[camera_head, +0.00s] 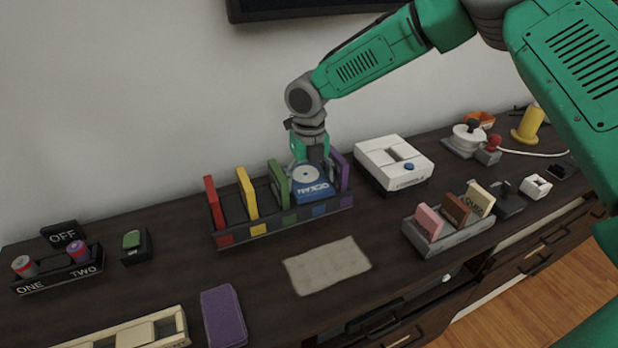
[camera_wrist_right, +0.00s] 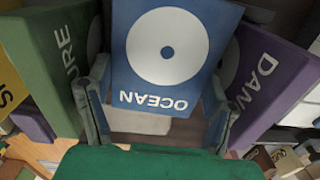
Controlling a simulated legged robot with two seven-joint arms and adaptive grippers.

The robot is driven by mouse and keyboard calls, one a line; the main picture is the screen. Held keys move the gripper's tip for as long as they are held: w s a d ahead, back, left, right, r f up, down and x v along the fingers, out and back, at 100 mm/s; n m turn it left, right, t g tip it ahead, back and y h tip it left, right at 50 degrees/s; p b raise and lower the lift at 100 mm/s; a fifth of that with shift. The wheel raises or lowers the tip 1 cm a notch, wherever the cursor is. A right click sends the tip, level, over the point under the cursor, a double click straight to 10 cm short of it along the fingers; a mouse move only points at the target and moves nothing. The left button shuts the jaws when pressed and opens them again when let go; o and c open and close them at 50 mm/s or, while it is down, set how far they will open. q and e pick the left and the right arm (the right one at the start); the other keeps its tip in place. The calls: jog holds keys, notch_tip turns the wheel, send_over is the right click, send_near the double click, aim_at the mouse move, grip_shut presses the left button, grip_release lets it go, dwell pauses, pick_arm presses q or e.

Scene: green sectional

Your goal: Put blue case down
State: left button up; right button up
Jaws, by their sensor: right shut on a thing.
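The blue case (camera_head: 313,190), with a white disc and the word OCEAN, is in my right gripper (camera_head: 312,160). In the right wrist view the blue case (camera_wrist_right: 170,50) lies between the two fingers of the gripper (camera_wrist_right: 155,105). It is at the right part of the dark rack (camera_head: 270,230), between the green case (camera_head: 279,184) and the purple case (camera_head: 341,170). Its face tilts toward the head camera. Whether its lower edge rests in the slot cannot be told. My left gripper is not in view.
Red (camera_head: 213,203) and yellow (camera_head: 247,192) cases stand in the rack. A white console (camera_head: 395,163) is close on the right. A beige cloth (camera_head: 327,266) lies in front. A flat purple book (camera_head: 223,316) and a grey holder (camera_head: 440,240) are nearby.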

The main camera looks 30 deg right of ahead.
aim_at(310, 180)
jog(key=shift+d+f, duration=0.1)
jog(key=shift+f, duration=0.35)
jog(key=o, duration=0.9)
jog(key=shift+r, duration=0.2)
notch_tip(310, 180, up, 13)
jog(key=p, duration=0.1)
jog(key=shift+p, duration=0.35)
